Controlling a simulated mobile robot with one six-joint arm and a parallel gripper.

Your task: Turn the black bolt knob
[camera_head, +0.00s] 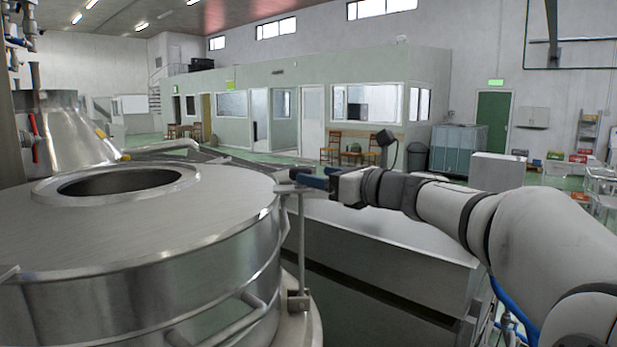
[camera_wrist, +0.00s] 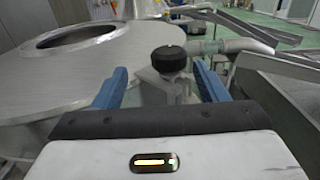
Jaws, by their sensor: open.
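The black bolt knob (camera_wrist: 169,58) shows in the wrist view, a round dark cap on a grey metal bracket (camera_wrist: 165,88) at the rim of the steel tank. My gripper (camera_wrist: 160,72) has its two blue fingers spread, one on each side of the knob and bracket, with clear gaps and nothing held. In the head view my gripper (camera_head: 308,181) is at the tank's right edge, at the top of a vertical rod (camera_head: 301,240). There the knob is small and hard to tell apart from the fingers.
The large steel tank (camera_head: 210,220) with a round open hatch (camera_head: 130,180) fills the left. A long metal trough (camera_head: 390,235) lies right of it, below my arm. A pipe (camera_wrist: 235,45) runs behind the knob. Chairs and cabinets stand far back.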

